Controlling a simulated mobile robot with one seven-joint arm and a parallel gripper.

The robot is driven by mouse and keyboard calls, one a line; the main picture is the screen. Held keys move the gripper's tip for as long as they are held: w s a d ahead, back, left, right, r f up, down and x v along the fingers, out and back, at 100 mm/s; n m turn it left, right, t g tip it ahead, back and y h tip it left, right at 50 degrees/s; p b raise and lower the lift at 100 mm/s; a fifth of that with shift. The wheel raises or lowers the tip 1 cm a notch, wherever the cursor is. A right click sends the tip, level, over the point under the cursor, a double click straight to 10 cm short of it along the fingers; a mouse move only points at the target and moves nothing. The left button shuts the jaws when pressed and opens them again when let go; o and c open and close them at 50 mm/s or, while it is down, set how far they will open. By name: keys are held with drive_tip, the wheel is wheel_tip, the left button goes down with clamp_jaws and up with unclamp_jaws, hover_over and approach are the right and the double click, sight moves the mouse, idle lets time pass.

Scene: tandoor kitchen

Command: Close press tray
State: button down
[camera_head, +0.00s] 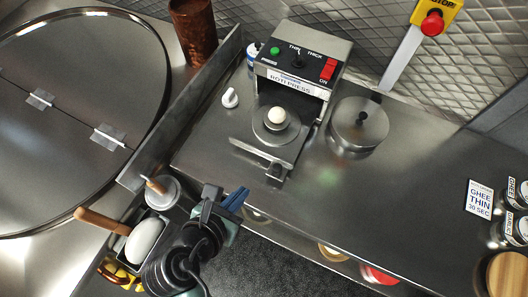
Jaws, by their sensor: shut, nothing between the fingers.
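The roti press (290,82) stands on the steel counter against the back wall, its black panel facing up and forward. Its tray (258,147) sticks out of the front toward the counter's near edge, with a dark block on its front bar. A pale dough ball (277,116) sits on the tray's round plate (293,127), just outside the press opening. My gripper (236,199), with blue fingers, is shut and empty. It is in front of the counter's near edge, below and left of the tray, and apart from it.
A round steel container (358,127) stands right of the press. A small white knob-like item (230,98) lies to its left. An upright steel divider (190,110) separates the counter from the large round lid (75,80). Labelled jars (518,195) stand far right. The counter's middle right is clear.

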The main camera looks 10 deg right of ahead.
sight(293, 110)
drive_tip(key=x, duration=1)
drive_tip(key=shift+w+d+p, duration=0.5)
drive_tip(key=shift+w+d, duration=0.25)
drive_tip(key=shift+w, duration=0.25)
drive_tip(key=shift+w+d, duration=0.4)
drive_tip(key=shift+w, duration=0.2)
drive_tip(key=w+d, duration=0.3)
drive_tip(key=w, duration=0.1)
drive_tip(key=w+d, duration=0.3)
drive_tip(key=w, duration=0.1)
drive_tip(key=w+d, duration=0.3)
drive_tip(key=w, duration=0.2)
drive_tip(key=shift+d+f, duration=0.1)
drive_tip(key=shift+d, duration=0.2)
drive_tip(key=shift+w+d, duration=0.2)
drive_tip(key=shift+w, duration=0.15)
drive_tip(key=shift+w+d+r, duration=0.1)
drive_tip(key=shift+r, duration=0.2)
